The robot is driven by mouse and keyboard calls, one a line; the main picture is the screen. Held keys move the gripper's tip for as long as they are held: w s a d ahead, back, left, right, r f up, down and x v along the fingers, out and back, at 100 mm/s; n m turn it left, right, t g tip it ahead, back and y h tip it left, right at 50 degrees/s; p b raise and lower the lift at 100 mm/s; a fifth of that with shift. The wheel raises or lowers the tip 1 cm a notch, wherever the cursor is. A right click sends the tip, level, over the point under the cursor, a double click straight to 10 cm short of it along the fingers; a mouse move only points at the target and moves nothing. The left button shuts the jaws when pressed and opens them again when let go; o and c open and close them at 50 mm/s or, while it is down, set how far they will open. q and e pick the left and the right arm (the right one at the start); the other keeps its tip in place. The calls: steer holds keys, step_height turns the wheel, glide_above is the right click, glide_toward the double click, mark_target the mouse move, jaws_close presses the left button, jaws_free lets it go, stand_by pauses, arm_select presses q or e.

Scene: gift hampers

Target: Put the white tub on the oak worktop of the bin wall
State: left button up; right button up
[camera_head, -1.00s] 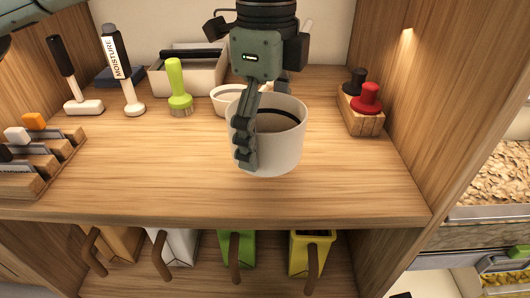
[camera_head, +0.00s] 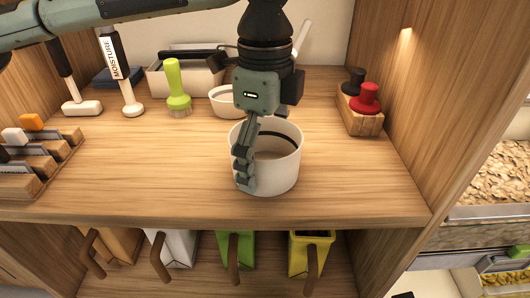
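The white tub (camera_head: 283,172) is upright, open at the top, near the middle of the oak worktop (camera_head: 345,185). In the head view my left gripper (camera_head: 245,170) comes down from above and is shut on the tub's left wall. One finger shows outside the wall; the other finger is largely hidden. The tub's base is on the worktop or just above it; I cannot tell which. My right gripper is not in view.
A wooden block with red and black stamps (camera_head: 361,118) is at right. A slotted wooden rack (camera_head: 30,178) is at left. The front worktop is clear.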

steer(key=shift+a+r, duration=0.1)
arm_select(q)
steer(key=shift+r, duration=0.1)
step_height(320, 180, up, 2)
steer(key=shift+r, duration=0.25)
step_height(320, 180, up, 10)
steer(key=p, duration=0.1)
steer(key=shift+f, duration=0.15)
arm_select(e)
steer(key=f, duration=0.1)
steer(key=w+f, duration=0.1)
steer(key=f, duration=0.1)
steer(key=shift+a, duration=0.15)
